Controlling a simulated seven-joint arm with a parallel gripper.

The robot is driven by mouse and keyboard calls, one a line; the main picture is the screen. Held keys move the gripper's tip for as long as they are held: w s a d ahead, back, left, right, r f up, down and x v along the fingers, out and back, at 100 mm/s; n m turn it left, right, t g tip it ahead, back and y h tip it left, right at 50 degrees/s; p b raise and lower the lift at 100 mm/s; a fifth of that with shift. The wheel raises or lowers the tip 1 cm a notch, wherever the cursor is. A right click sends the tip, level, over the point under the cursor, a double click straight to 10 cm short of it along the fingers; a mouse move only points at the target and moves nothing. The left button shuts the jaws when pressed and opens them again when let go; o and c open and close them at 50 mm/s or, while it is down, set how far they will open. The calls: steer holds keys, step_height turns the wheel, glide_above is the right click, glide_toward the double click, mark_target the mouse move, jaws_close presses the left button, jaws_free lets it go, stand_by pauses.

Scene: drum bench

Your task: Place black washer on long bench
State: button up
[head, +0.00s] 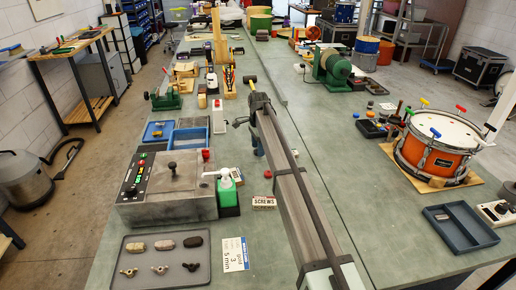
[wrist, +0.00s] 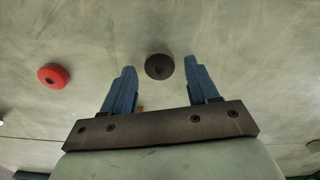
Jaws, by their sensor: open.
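The black washer (wrist: 159,66) shows in the wrist view as a dark disc with a small centre hole, against the grey-green surface. It is between the tips of the two blue fingers of my gripper (wrist: 157,72), with a gap on either side. My gripper is open and holds nothing. In the head view a blue finger (head: 258,146) shows below my arm, over the long grey-green bench (head: 262,228). I cannot make out the black washer in the head view; my arm may hide it. The height of the fingers above the surface is hard to tell.
A red round piece (wrist: 53,76) lies left of my gripper. An orange drum (head: 437,152) stands at the right.

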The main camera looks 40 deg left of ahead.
step_height(320, 180, up, 11)
steer(key=shift+r, duration=0.2)
stand_by(0.3)
